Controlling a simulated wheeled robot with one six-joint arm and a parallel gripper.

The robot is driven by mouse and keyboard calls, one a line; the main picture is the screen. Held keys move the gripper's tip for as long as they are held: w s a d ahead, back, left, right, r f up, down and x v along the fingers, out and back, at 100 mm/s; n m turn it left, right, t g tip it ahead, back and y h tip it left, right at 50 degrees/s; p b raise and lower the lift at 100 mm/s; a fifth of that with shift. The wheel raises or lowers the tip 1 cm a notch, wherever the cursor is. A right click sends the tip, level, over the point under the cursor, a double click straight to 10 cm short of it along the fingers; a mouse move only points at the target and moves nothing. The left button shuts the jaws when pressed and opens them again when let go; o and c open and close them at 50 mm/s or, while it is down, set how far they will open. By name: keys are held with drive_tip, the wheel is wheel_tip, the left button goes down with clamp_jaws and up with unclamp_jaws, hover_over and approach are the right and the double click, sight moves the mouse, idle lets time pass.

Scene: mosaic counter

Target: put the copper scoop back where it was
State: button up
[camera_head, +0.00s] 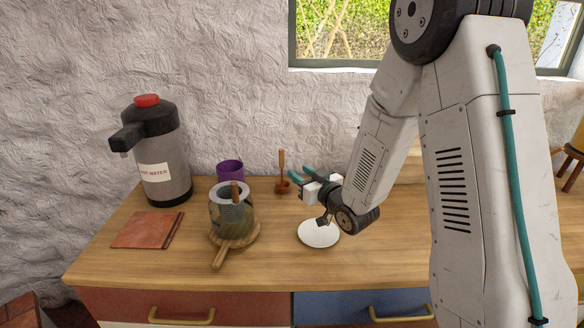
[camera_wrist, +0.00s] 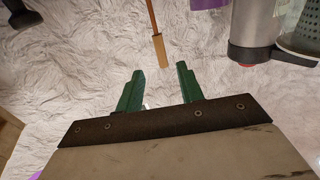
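The copper scoop (camera_head: 282,186) stands upright on the counter near the wall, its bowl low and its wooden handle pointing up. The inverted wrist view shows its handle (camera_wrist: 159,48), with the end beyond the fingertips and roughly in line with the gap between them. My gripper (camera_head: 300,174) is just right of the scoop in the head view. Its green fingers (camera_wrist: 160,69) are spread and nothing is between them. I cannot tell whether the scoop rests in a holder.
A purple cup (camera_head: 230,169) stands left of the scoop. A glass vessel with a metal strainer (camera_head: 231,212) sits on a round wooden board. A hot water flask (camera_head: 165,165) and reddish-brown mat (camera_head: 146,230) are further left. A white disc (camera_head: 319,234) lies below my gripper.

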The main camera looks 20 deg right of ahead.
drive_tip(key=s+d+r+m+g+h, duration=0.1)
drive_tip(key=s+d+r+g+h, duration=0.1)
drive_tip(key=s+r+g+h, duration=0.3)
drive_tip(key=s+d+r+m+g+h, duration=0.1)
drive_tip(key=s+d+r+g, duration=0.15)
drive_tip(key=s, duration=0.45)
drive_tip(key=s+a+r+g, duration=0.1)
drive_tip(key=s+g, duration=0.2)
drive_tip(key=s, duration=0.6)
drive_tip(key=s+a+r+g, duration=0.1)
drive_tip(key=s+g, duration=0.1)
drive_tip(key=s, duration=0.7)
drive_tip(key=s+a+r+m+g+y, duration=0.1)
drive_tip(key=s+a+g, duration=0.1)
drive_tip(key=s, duration=0.7)
drive_tip(key=shift+r+g, duration=0.4)
drive_tip(key=shift+g, duration=0.45)
